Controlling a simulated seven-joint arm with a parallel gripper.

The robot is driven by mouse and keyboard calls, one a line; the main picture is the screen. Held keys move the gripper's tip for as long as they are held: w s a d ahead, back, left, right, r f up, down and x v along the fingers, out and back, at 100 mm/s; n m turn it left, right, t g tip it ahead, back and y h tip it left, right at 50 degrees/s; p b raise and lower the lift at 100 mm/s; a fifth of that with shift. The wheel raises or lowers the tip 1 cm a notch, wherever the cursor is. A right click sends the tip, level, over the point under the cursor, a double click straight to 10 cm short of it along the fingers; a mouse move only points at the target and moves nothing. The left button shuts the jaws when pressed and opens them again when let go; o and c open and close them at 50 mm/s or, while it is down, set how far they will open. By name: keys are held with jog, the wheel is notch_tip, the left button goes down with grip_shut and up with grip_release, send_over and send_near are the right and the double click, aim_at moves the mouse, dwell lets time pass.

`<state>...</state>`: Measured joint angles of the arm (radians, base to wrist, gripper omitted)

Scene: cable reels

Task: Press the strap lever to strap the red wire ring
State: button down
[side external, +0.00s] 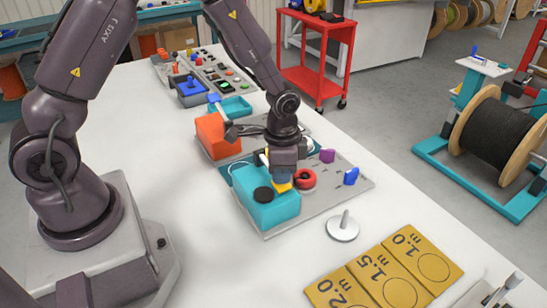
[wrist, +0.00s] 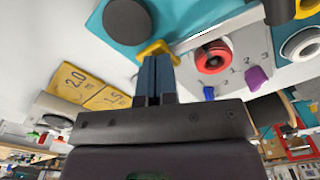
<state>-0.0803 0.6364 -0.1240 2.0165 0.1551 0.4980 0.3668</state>
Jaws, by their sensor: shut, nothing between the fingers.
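The teal machine (side external: 275,211) has a black round disc on top, and a yellow part (side external: 283,187) that looks like the strap lever sits at its edge. The red wire ring (side external: 305,179) lies on the grey plate just right of the yellow part. In the wrist view the ring (wrist: 212,57) shows right of the fingers, the yellow lever (wrist: 157,47) at their tips. My gripper (side external: 281,179) points down over the lever, shut and empty. I cannot tell whether the tips touch it; they hide part of it.
A purple knob (side external: 327,156) and a blue knob (side external: 351,176) stand on the plate. An orange box (side external: 217,137) is behind left. A white disc with an upright peg (side external: 342,229) and yellow length cards (side external: 385,274) lie in front. The white table at left is clear.

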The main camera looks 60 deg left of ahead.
notch_tip(320, 180, up, 12)
dwell(0.4)
dwell(1.9)
